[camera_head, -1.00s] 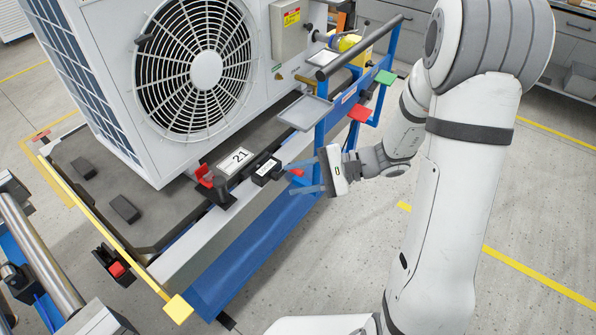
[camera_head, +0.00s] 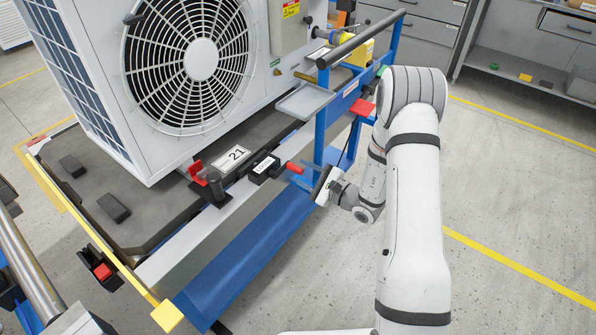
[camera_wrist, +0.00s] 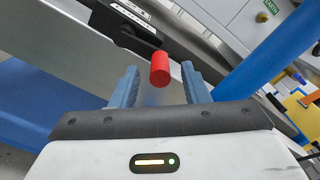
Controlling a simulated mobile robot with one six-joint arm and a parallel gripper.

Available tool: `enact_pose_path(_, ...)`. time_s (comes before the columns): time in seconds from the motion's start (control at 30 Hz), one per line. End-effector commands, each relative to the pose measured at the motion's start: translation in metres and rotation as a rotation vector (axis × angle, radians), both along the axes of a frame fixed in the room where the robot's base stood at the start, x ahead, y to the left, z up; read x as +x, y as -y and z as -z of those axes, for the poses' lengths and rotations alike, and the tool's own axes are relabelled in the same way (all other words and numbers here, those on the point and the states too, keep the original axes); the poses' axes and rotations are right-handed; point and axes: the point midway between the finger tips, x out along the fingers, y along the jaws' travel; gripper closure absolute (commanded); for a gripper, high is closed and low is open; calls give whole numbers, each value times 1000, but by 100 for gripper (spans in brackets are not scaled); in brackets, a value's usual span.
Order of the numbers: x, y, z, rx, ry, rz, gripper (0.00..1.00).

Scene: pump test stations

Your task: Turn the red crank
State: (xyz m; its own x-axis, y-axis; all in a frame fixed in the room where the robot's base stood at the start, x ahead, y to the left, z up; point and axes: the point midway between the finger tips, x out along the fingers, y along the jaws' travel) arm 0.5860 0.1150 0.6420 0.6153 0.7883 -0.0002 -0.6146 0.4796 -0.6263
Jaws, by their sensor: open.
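The red crank handle (camera_head: 295,168) sticks out from a black labelled block (camera_head: 265,167) on the silver rail of the blue station. In the wrist view the red crank handle (camera_wrist: 160,69) points toward my gripper, on a black arm (camera_wrist: 125,38). My gripper (camera_head: 310,175) is to the right of the handle in the head view. In the wrist view my gripper (camera_wrist: 157,85) has its two blue-grey fingers apart, with the handle showing between and just beyond their tips. I cannot tell whether a finger touches it.
A blue upright (camera_head: 320,120) stands close by my gripper, with a red plate (camera_head: 363,108) and a grey tray (camera_head: 304,101) near it. Another red part (camera_head: 197,172) sits left of the 21 plate (camera_head: 231,158). Floor at the right is clear.

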Motion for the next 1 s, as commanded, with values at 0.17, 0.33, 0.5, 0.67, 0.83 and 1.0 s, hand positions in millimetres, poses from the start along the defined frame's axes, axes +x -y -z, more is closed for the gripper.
enact_pose_path(0.17, 11, -15, 0, 0, 0, -1, 59)
enact_pose_path(0.33, 13, -17, 0, 1, -1, 0, 59)
enact_pose_path(0.5, 13, -17, 0, 1, -1, 0, 60)
enact_pose_path(0.67, 13, -17, 0, 0, 0, 0, 73)
enact_pose_path(0.83, 13, -17, 0, 0, 0, -1, 87)
enact_pose_path(1.0, 13, -17, 0, 0, 0, -1, 100)
